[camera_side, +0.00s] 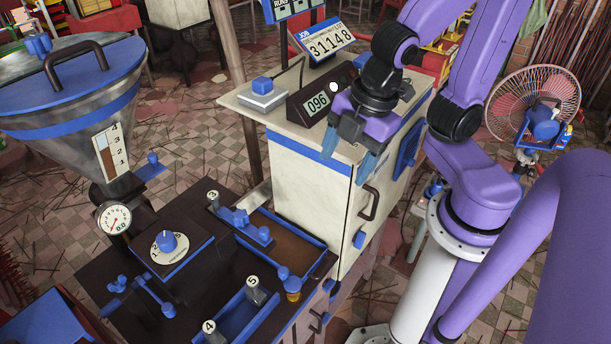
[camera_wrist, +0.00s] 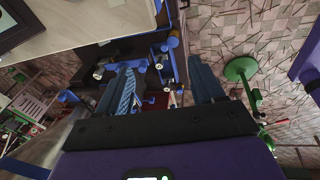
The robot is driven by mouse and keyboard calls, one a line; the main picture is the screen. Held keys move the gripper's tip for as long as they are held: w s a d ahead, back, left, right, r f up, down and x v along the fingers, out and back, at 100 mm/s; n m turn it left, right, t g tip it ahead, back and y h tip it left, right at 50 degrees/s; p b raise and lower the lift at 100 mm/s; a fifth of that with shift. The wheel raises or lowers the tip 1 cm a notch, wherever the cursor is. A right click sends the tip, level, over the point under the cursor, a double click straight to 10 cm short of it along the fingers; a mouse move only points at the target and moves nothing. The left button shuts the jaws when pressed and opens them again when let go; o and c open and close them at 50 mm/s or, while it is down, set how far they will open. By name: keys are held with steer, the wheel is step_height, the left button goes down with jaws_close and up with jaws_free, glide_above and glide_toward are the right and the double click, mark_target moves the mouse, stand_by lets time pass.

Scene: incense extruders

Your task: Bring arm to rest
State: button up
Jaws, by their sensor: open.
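My gripper (camera_side: 348,155) is purple and black with blue fingers. In the side view it hangs in front of the upper part of the cream cabinet (camera_side: 312,190), near the cabinet's front edge. The fingers are apart with nothing between them. In the wrist view the two blue fingers of my gripper (camera_wrist: 165,90) stand apart. Past them show the cream cabinet top (camera_wrist: 70,22) at the upper left and dark machine parts with blue fittings. Whether the fingers touch the cabinet cannot be told.
A counter reading 096 (camera_side: 316,104) and a display reading 31148 (camera_side: 325,40) stand on the cabinet. A steel hopper (camera_side: 75,95) and a dark bench with a dial (camera_side: 166,242) are at left. A fan (camera_side: 535,105) stands at right. Tiled floor (camera_side: 400,265) lies between.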

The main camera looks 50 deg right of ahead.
steer(key=s+d+f+m+g+h, duration=0.1)
steer(key=s+d+m+g, duration=0.1)
steer(key=s+d+m, duration=0.2)
steer(key=shift+s+d+f+m, duration=0.15)
steer(key=shift+s+d+m, duration=0.3)
steer(key=shift+s, duration=0.25)
stand_by(0.6)
